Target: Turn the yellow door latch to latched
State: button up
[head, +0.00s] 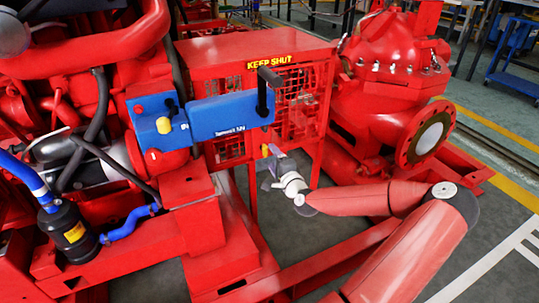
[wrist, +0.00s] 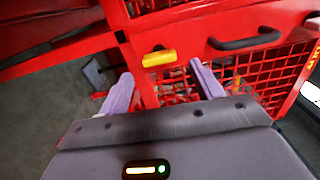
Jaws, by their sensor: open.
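The yellow door latch (wrist: 158,58) is a short bar on the red guard door (wrist: 283,72), near its edge. In the wrist view it lies roughly crosswise, tilted slightly up to the right. In the head view the latch (head: 265,150) looks small and near upright, below the black door handle (head: 262,98). My gripper (wrist: 160,76) is open and empty, its two pale fingers spread below the latch in the wrist view. In the head view my gripper (head: 271,168) is close in front of the latch, partly hidden by my wrist. I cannot tell whether the fingers touch anything.
The black handle (wrist: 245,40) stands out from the door right of the latch in the wrist view. A blue control panel (head: 220,117) juts out left of the handle. A red pump (head: 395,85) stands to the right. Red base rails run below.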

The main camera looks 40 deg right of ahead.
jog(key=v, duration=0.4)
dwell(0.5)
